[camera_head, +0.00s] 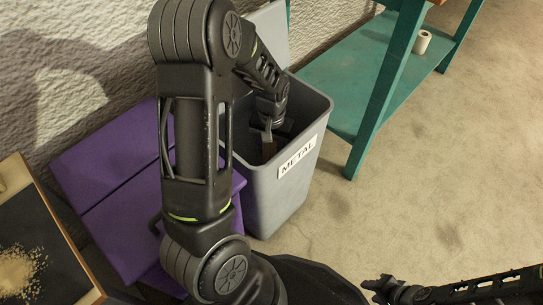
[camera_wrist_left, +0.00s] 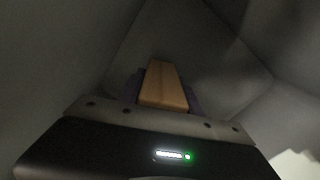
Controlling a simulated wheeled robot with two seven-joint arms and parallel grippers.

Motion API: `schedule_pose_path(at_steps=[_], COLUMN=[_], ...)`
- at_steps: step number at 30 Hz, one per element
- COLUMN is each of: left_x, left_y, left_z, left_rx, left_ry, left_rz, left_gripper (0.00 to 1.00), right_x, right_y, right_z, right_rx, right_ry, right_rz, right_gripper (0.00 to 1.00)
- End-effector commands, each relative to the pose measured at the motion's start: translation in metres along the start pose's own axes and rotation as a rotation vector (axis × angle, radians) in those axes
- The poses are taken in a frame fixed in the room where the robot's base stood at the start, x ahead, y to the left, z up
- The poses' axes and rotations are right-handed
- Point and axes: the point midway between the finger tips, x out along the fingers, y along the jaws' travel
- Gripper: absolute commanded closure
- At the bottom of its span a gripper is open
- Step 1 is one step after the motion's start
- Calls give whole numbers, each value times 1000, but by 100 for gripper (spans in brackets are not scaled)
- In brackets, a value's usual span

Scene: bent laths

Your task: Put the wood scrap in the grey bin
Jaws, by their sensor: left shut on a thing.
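The grey bin (camera_head: 265,195) stands against the wall, with a white label reading METAL on its front. My left arm reaches over its rim, and the left gripper (camera_head: 267,130) is down inside the opening. In the left wrist view, the left gripper (camera_wrist_left: 163,100) is shut on the wood scrap (camera_wrist_left: 163,84), a light brown block, with the bin's grey inner walls around it. A small brown part of the scrap (camera_head: 268,150) shows in the head view. My right gripper (camera_head: 380,288) is low at the right, away from the bin; its jaw gap is unclear.
A purple box (camera_head: 110,195) stands left of the bin. A dark-topped surface with wooden edging and sawdust (camera_head: 20,270) is at the lower left. A teal bench (camera_head: 350,85) with a white roll (camera_head: 422,42) stands right of the bin. The floor at right is clear.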

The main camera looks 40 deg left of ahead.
Motion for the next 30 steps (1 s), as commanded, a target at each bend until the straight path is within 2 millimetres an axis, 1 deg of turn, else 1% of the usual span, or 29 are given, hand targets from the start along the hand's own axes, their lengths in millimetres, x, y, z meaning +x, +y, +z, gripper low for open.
schedule_pose_path(at_steps=[2, 7, 10, 19, 23, 24, 30], left_x=[4, 30, 41, 42, 46, 45, 45], left_y=[0, 0, 0, 0, 0, 0, 0], left_z=[0, 1, 0, 0, 0, 0, 0], left_rx=[0, 0, -1, 0, 0, 0, 0], left_ry=[-1, -2, -1, 0, 0, 0, 0], left_rz=[0, 0, 0, 0, 0, 0, 0], left_gripper=[100, 100, 100, 100, 100, 57, 40], right_x=[3, 15, 19, 18, 21, 20, 20], right_y=[1, 5, 6, 5, 6, 6, 6], right_z=[0, -1, -2, -2, -2, -2, -2], right_rx=[0, 0, 1, 1, 1, 1, 1], right_ry=[0, 5, 8, 9, 10, 10, 10], right_rz=[0, 0, 0, 0, 0, 0, 0], right_gripper=[64, 64, 64, 64, 64, 64, 64])
